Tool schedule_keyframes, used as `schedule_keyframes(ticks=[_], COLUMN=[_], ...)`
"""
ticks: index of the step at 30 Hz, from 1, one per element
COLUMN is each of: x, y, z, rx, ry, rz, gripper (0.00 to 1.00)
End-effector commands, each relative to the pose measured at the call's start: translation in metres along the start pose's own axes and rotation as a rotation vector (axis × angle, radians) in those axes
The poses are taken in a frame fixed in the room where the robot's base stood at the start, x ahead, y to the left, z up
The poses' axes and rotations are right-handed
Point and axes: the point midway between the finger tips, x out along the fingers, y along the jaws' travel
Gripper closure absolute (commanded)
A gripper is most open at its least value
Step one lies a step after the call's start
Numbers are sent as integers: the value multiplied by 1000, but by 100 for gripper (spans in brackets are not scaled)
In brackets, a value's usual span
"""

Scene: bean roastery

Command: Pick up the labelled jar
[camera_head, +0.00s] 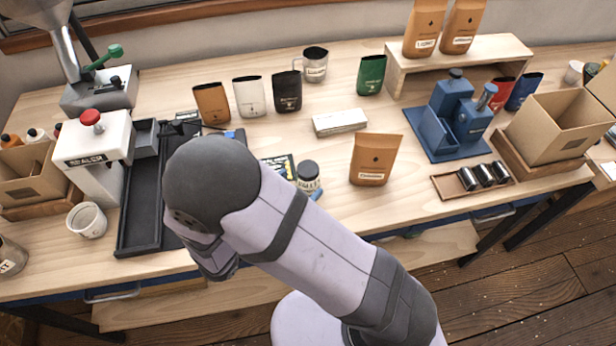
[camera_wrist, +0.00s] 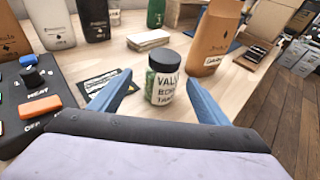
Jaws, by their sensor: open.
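The labelled jar (camera_wrist: 164,82) is a small jar with a dark lid, a white label with dark lettering and green showing at its side. It stands upright on the wooden bench, and in the head view the jar (camera_head: 308,176) is just right of my arm. My gripper (camera_wrist: 158,92) is open in the wrist view, with one blue finger on each side of the jar in the picture. The jar appears beyond the fingertips, and I see no contact. In the head view my arm hides most of the gripper.
An orange-brown pouch (camera_head: 375,159) stands close right of the jar. A white box (camera_head: 340,122) lies behind it. A dark card (camera_wrist: 103,85) lies left of the jar, and a control box with coloured knobs (camera_wrist: 35,100) is farther left. A blue grinder-like unit (camera_head: 452,117) stands at right.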

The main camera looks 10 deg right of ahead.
Motion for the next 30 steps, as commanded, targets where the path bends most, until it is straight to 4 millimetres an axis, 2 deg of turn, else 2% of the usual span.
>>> schedule_keyframes(ticks=[5, 15, 18, 26, 27, 30], x=[4, 44, 50, 52, 52, 52], y=[-1, -4, -4, -3, -3, -3], z=[1, 2, 2, 1, 1, 1], rx=[-1, 0, 0, 1, 1, 1], ry=[0, 0, 0, 1, 1, 1], rz=[-1, -4, -1, 2, 1, 1], gripper=[30, 30, 30, 30, 35, 59])
